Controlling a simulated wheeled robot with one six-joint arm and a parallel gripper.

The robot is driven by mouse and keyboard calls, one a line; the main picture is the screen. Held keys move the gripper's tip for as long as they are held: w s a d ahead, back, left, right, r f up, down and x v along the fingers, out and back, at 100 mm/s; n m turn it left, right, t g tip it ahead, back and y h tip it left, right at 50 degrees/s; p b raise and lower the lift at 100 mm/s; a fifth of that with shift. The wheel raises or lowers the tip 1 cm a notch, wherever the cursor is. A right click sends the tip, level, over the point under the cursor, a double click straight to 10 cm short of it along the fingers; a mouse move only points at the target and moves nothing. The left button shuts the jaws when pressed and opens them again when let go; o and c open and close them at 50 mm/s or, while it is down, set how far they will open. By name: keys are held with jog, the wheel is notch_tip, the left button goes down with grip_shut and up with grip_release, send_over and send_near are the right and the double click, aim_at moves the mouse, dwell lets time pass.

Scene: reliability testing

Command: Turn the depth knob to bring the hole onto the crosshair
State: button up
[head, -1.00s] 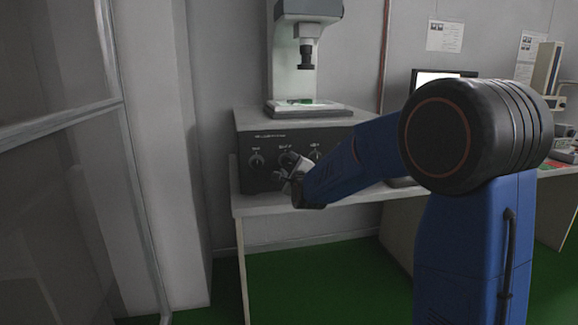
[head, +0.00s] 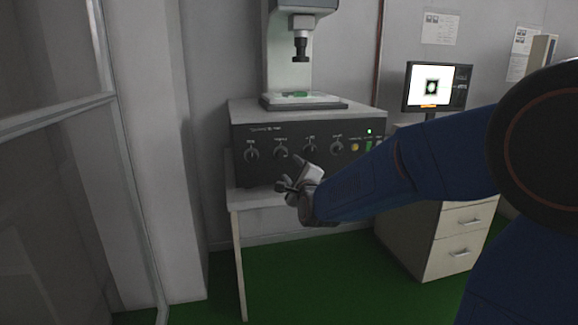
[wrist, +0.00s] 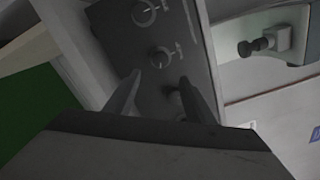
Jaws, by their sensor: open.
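A dark control box (head: 262,178) carries a row of several knobs, including the leftmost (head: 251,155), a second (head: 281,152), a third (head: 309,148) and one further right (head: 337,146). Their labels are too small to read, so I cannot tell which is the depth knob. My gripper (head: 285,187) is open and empty in front of the panel, below the knobs.
A microscope column (head: 287,50) with a stage (head: 302,100) stands on the box. A yellow button (head: 354,147) and green light (head: 369,131) are at the panel's right. A drawer cabinet (head: 440,235) stands right. A glazed frame (head: 60,118) is at left.

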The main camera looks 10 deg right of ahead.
jog(key=shift+s, duration=2.55)
jog(key=s+d+f+n+g, duration=0.2)
jog(key=s+f+n+g, duration=0.2)
jog(key=s+n, duration=0.4)
jog(key=s+d+f+n+g, duration=0.2)
jog(key=s+n, duration=0.6)
jog(key=s, duration=1)
jog(key=s+d+f+n+g, duration=0.2)
jog(key=s+f+n+g, duration=0.5)
jog(key=s, duration=0.5)
jog(key=shift+s+d+f+n, duration=0.3)
jog(key=shift+s+d+n, duration=0.05)
jog(key=shift+s+n, duration=0.05)
